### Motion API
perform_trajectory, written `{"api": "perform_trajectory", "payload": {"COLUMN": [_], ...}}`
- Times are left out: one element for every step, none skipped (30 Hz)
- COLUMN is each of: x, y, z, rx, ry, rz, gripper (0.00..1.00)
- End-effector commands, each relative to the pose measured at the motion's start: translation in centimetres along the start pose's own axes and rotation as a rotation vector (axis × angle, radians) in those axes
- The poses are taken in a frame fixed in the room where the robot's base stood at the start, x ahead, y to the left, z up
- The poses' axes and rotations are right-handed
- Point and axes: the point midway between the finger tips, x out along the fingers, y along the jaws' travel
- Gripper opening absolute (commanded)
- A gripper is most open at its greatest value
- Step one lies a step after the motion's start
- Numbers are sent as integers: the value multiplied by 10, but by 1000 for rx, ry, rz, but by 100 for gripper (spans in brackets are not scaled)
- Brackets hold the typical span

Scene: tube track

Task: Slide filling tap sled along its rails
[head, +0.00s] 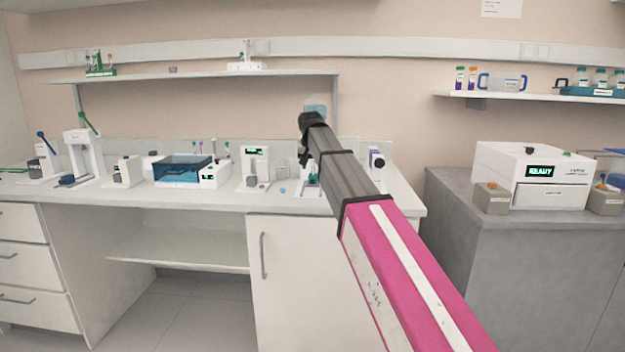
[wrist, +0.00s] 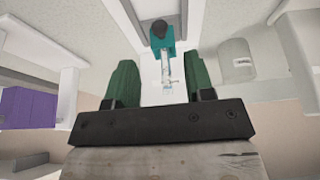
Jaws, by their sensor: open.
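In the wrist view a teal block (wrist: 161,48) with a dark round knob sits in a pale slot-like track, and it looks like the tap sled. A clear tube (wrist: 166,72) extends from it toward my gripper (wrist: 164,75). My gripper's two green fingers are wide apart, with the tube in the gap between them in the picture. I see no contact with the sled. In the head view my arm reaches over the right end of the white bench, above a small white station with teal parts (head: 312,179), partly hidden by the arm.
A clear cylinder (wrist: 236,60) stands right of the fingers in the wrist view. A grey counter holds a READY machine (head: 532,176).

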Motion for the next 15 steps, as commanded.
{"api": "perform_trajectory", "payload": {"x": [11,16,24,29,34,40,45,49,54,58,61,64,66,68,70], "y": [0,0,0,0,0,0,0,0,0,0,0,0,0,0,0], "z": [0,0,0,0,0,0,0,0,0,0,0,0,0,0,0], "rx": [0,0,0,0,0,0,0,0,0,0,0,0,0,0,0], "ry": [-2,-3,-2,-2,-2,-2,-2,-2,-1,-1,-1,-1,-1,-1,-1], "rz": [1,1,1,0,0,1,0,0,0,0,0,0,0,0,0], "gripper": [49,49,49,49,49,49,49,49,49,49,49,49,49,49,49]}}
